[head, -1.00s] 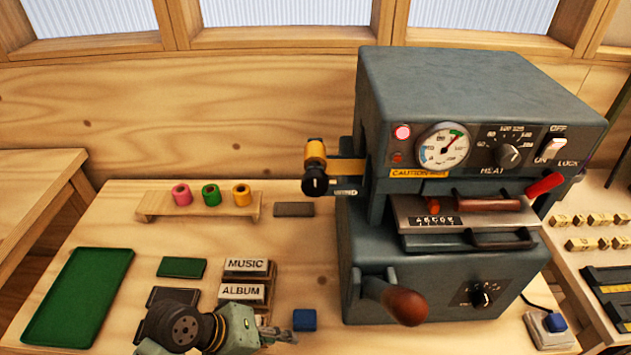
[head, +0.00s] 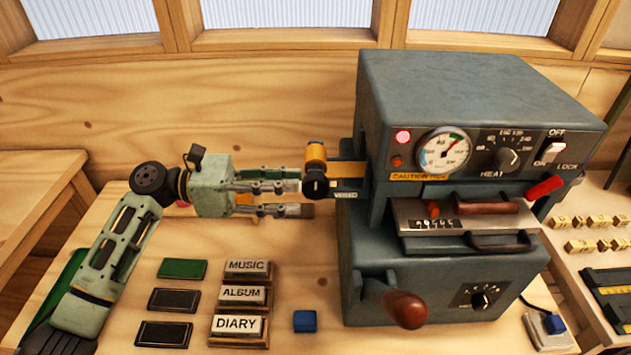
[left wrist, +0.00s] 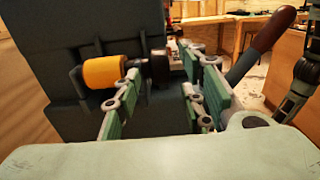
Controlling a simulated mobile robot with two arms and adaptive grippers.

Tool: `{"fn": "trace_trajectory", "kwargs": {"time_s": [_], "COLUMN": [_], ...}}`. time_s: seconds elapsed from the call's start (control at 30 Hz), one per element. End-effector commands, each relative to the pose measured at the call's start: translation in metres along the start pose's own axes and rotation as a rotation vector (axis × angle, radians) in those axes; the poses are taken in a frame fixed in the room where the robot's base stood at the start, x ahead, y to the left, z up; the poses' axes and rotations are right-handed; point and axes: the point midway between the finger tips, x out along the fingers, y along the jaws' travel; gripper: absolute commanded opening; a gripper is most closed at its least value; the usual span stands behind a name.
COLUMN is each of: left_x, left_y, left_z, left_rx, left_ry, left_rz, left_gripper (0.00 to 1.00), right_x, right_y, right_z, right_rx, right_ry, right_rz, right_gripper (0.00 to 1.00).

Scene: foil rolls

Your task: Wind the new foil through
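A gold foil roll (head: 316,152) sits on the left side of the grey stamping machine (head: 480,90), with a black knob (head: 315,187) at its near end. A gold strip (head: 347,172) runs from the roll into the machine. My left gripper (head: 304,198) is open, its fingertips at the knob, one finger behind and one in front in the head view. In the left wrist view the roll (left wrist: 103,72) and knob (left wrist: 158,65) lie beyond the spread green-padded fingers. I cannot tell whether they touch the knob. My right gripper is not seen.
My left arm hides most of the spool rack. Below it lie a green card (head: 183,268), dark cards (head: 174,299), MUSIC, ALBUM and DIARY blocks (head: 237,324) and a blue block (head: 305,321). A crank with a brown handle (head: 405,307) juts from the machine's front.

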Motion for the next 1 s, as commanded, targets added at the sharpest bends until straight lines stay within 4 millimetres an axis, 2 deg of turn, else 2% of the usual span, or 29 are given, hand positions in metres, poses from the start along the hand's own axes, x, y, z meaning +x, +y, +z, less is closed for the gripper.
{"fn": "trace_trajectory", "kwargs": {"time_s": [0.1,0.3,0.43,0.7,1.0], "left_x": [0.022,0.047,0.055,0.056,0.055], "left_y": [-0.001,0.000,-0.001,-0.001,-0.001], "left_z": [0.004,0.002,0.001,0.000,0.000], "left_rx": [0.000,0.002,0.003,0.004,0.004], "left_ry": [-0.002,0.000,0.001,0.001,0.001], "left_rz": [-0.003,0.000,-0.001,0.000,0.000], "left_gripper": [0.38,0.38,0.38,0.37,0.10], "right_x": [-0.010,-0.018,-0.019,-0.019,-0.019], "right_y": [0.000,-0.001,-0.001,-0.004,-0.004], "right_z": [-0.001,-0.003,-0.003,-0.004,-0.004], "right_rx": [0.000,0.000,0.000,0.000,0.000], "right_ry": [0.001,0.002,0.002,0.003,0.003], "right_rz": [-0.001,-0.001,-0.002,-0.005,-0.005], "right_gripper": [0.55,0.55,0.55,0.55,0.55]}}
